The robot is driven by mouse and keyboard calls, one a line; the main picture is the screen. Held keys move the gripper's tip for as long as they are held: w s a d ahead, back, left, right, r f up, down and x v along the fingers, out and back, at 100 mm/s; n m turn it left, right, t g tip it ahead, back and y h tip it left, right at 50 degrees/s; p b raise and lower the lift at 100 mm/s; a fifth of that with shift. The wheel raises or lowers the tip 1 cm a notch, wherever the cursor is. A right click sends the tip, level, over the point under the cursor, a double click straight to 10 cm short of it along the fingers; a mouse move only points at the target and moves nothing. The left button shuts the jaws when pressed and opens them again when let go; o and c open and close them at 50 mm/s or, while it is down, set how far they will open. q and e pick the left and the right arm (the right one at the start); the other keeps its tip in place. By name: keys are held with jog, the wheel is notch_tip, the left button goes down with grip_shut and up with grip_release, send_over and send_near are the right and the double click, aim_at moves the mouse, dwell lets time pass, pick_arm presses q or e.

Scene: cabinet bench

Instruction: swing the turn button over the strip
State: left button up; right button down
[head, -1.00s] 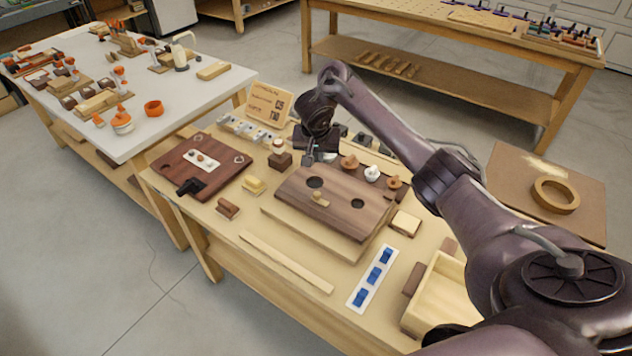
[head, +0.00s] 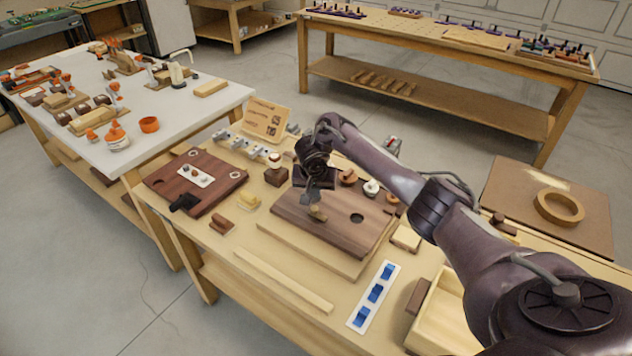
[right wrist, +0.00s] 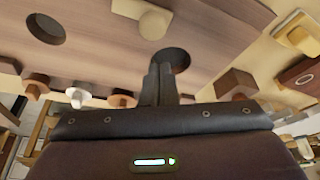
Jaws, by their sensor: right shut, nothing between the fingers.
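The turn button (head: 318,212) is a small pale wooden piece on the dark brown board (head: 346,231). It also shows at the top of the right wrist view (right wrist: 150,18). My right gripper (head: 314,201) is shut and empty, low over the board just behind the button; I cannot tell if they touch. In the right wrist view its fingertips (right wrist: 160,70) are beside a round hole (right wrist: 174,58). The arm hides that hole in the head view. A long pale wooden strip (head: 283,281) lies at the bench front, apart from the board. My left gripper is not in view.
Round knobs (head: 371,187) stand behind the board. A dark panel (head: 195,182) and small blocks lie to its left. A white plate with blue switches (head: 375,294) and an open wooden box (head: 437,310) are at the front right.

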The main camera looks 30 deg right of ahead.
jog(key=shift+s+a+p, duration=0.35)
jog(key=shift+s+a, duration=0.3)
jog(key=shift+s, duration=0.25)
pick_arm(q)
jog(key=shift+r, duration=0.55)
pick_arm(e)
jog(key=shift+f, duration=0.1)
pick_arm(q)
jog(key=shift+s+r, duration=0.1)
pick_arm(e)
jog(key=shift+s, duration=0.1)
jog(key=shift+a+n+p, duration=0.15)
jog(key=shift+n+p, duration=0.15)
jog(key=shift+p, duration=0.05)
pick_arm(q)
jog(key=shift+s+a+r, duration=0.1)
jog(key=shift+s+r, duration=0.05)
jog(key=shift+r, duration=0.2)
